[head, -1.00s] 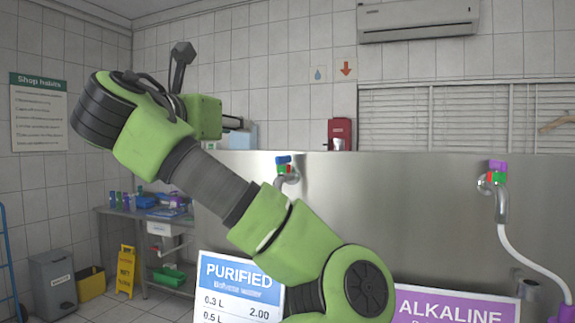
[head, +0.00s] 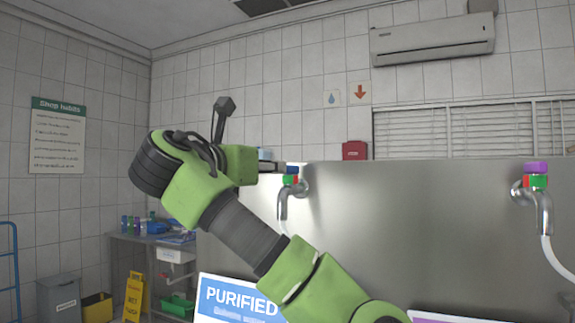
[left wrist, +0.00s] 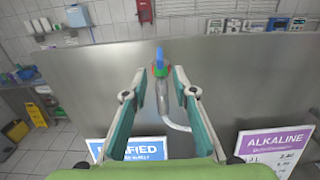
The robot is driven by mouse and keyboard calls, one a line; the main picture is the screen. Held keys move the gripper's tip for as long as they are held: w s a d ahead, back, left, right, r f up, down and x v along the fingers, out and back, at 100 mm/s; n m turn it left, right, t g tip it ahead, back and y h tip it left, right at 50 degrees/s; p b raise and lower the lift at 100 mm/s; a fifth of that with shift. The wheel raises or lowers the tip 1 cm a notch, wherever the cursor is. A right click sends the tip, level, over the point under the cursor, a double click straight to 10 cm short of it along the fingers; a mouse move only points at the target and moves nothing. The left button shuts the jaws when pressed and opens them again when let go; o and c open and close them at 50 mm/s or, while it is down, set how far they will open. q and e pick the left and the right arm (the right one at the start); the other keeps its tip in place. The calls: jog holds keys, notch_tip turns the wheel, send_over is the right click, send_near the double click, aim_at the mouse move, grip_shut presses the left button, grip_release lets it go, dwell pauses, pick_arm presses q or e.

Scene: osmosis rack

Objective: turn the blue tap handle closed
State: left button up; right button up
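The blue tap handle (head: 291,170) sits on top of a metal tap with a red and green body, on the steel panel. In the left wrist view the blue handle (left wrist: 160,57) lies lengthwise, pointing away, just past the fingertips and centred between them. My left gripper (left wrist: 159,72) is open, with its two teal-lined fingers spread either side of the tap. In the head view its dark fingers (head: 272,167) are just left of the handle, partly hidden by the wrist. I cannot tell whether they touch it. My right gripper is not in view.
A second tap with a purple handle (head: 536,168) and hose is at the right. The steel panel (head: 420,220) stands behind both taps. A PURIFIED sign (head: 238,300) is below the blue tap. A red box (head: 355,151) hangs on the wall behind.

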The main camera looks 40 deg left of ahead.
aim_at(290, 171)
pick_arm(q)
jog(key=p+x, duration=0.3)
jog(key=x, duration=0.6)
jog(key=shift+w+f+p, duration=0.1)
jog(key=shift+w+p, duration=0.05)
jog(key=shift+p, duration=0.2)
jog(key=shift+w+a, duration=0.1)
jog(key=shift+w, duration=0.05)
jog(key=shift+w+f, duration=0.1)
grip_shut()
